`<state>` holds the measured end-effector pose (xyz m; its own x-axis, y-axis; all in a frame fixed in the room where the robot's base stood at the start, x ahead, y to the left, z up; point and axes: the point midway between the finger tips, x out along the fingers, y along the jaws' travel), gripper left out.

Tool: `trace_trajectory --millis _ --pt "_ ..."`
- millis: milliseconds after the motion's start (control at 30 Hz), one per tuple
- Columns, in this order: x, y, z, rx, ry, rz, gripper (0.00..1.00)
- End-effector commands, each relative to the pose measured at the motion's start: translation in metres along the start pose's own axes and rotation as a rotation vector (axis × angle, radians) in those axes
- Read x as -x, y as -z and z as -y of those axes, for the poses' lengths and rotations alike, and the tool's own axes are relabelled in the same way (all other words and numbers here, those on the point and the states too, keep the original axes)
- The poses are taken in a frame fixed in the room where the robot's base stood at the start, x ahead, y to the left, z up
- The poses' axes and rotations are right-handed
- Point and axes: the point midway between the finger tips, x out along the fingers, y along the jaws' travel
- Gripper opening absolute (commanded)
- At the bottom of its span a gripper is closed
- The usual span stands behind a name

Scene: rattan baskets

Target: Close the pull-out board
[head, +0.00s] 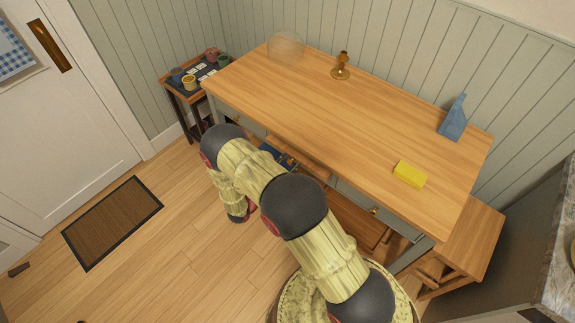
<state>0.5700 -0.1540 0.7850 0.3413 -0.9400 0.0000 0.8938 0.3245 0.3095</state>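A wooden table (330,110) with grey-green drawer fronts fills the middle of the head view. Under its top, a strip of wood (303,160) shows at the front, partly behind my arm; it may be the pull-out board. I cannot tell how far it sticks out. My arm rises from the bottom, bends in front of the table and turns down to a dark wrist joint over the floor. A small dark blue and grey shape shows beside the arm near the wood strip; I cannot tell if it is my gripper. No fingertips can be made out.
A yellow block (409,174), a blue wedge-shaped object (453,118), an amber candlestick (341,66) and a clear dome (286,46) stand on the table. A wooden stool (470,242) is at right, a small side stand (171,83) at left.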

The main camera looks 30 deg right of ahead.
Motion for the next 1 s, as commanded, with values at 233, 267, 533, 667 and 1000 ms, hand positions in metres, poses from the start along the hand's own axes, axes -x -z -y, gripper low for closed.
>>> trace_trajectory --millis 233,267,533,667,1000 --pt "0.0003 0.0000 -0.0001 0.000 0.000 0.000 0.34" --pt "0.0004 0.0000 -0.0001 0.000 0.000 0.000 0.32" --pt "0.0005 0.0000 -0.0002 0.000 0.000 0.000 0.17" --pt "0.0005 0.0000 -0.0002 0.000 0.000 0.000 0.09" --pt "0.0005 0.0000 -0.0002 0.000 0.000 0.000 0.00"
